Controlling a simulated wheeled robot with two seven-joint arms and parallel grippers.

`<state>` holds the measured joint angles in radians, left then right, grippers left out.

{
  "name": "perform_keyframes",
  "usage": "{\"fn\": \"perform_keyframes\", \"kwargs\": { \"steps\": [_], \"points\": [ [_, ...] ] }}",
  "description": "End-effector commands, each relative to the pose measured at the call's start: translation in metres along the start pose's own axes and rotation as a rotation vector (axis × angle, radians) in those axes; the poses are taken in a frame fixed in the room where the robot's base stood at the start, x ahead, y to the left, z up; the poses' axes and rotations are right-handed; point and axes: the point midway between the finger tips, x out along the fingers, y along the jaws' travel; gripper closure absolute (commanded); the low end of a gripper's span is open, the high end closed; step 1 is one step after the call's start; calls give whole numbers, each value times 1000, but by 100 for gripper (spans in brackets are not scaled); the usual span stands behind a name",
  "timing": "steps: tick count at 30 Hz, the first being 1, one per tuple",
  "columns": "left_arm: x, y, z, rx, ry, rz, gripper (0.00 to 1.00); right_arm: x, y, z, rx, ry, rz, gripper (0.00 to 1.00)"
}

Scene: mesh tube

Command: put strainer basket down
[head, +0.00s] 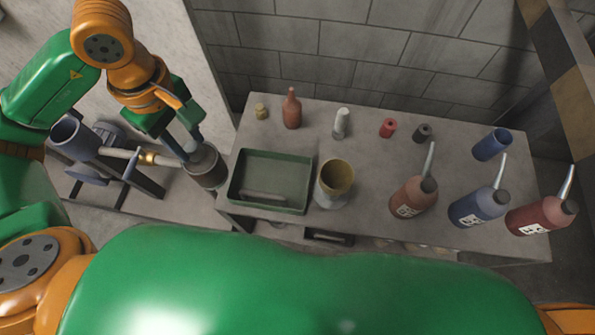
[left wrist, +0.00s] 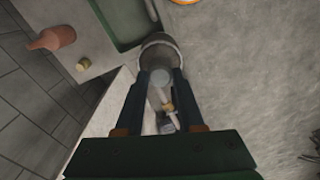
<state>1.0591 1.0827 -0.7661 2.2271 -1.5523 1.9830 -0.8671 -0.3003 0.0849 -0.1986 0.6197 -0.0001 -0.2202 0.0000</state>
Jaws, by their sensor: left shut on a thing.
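The strainer basket (head: 206,168) looks like a dark grey-brown cylinder with a paler rim. My left gripper (head: 190,150) is shut on it at its rim and holds it just off the table's left end, left of the green tray. In the left wrist view the basket (left wrist: 160,42) shows as a round rim at the tips of my left gripper (left wrist: 159,75). Whether the basket touches the table's edge cannot be told. My right gripper is not in view.
The table (head: 370,190) carries a green tray (head: 234,190) holding a bar, an open tan-rimmed cup (head: 335,183), a red-brown bottle (head: 291,110) and several spouted bottles to the right.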

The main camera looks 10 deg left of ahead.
Motion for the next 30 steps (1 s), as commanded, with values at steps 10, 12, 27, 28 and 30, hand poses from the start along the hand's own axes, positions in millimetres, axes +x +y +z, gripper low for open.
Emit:
{"fn": "perform_keyframes", "kwargs": {
  "steps": [10,12,27,28,30],
  "points": [
    [39,70,63,4,-5,-5,100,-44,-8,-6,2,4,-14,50],
    [58,79,72,3,-3,-7,100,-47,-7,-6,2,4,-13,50],
    [129,103,89,1,0,1,100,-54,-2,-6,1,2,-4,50],
    [129,103,89,1,0,1,100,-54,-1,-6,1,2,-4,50],
    [128,103,89,1,0,1,100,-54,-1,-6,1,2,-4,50]
  ]
}}
